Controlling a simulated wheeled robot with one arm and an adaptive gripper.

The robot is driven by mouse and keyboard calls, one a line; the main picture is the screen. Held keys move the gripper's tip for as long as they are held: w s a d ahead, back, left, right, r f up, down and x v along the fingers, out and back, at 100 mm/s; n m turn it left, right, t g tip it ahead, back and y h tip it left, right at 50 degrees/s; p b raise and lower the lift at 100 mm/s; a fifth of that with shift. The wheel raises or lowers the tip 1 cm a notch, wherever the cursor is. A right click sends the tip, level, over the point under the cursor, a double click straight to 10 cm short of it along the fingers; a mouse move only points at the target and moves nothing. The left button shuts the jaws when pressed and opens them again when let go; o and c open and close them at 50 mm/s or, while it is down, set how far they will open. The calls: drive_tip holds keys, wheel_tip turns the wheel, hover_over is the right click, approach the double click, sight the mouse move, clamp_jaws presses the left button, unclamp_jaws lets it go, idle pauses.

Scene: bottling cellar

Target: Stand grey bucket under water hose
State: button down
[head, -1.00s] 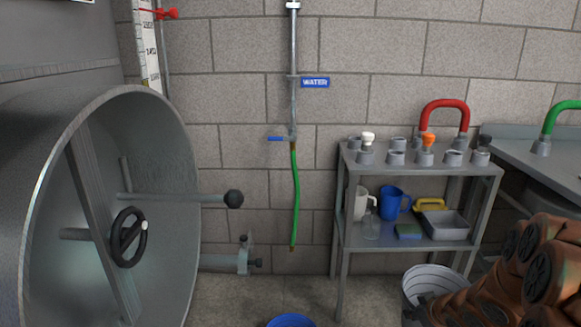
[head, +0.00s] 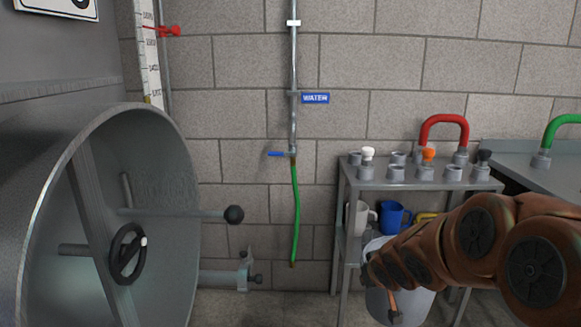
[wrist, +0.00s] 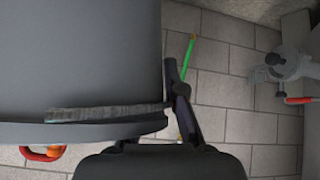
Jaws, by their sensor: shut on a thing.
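The grey bucket (head: 408,305) hangs in front of the shelf rack in the head view, partly hidden behind my arm. In the wrist view its grey wall (wrist: 80,60) fills the left side. My gripper (wrist: 178,95) is shut on the bucket near its rim; in the head view the fingers are mostly hidden. The green water hose (head: 296,215) hangs from the pipe under the WATER sign (head: 315,98), left of the bucket and apart from it. In the wrist view the hose (wrist: 190,58) shows beyond the fingers.
A metal rack (head: 343,235) with fittings and jugs stands right of the hose. The low valve (head: 243,275) sticks out near the hatch. Floor below the hose looks clear.

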wheel_tip(320, 180, up, 33)
drive_tip(key=w+a+p, duration=0.1)
drive_tip(key=w+p, duration=0.2)
drive_tip(key=p, duration=3.4)
drive_tip(key=shift+r, duration=0.15)
drive_tip(key=shift+a, duration=0.1)
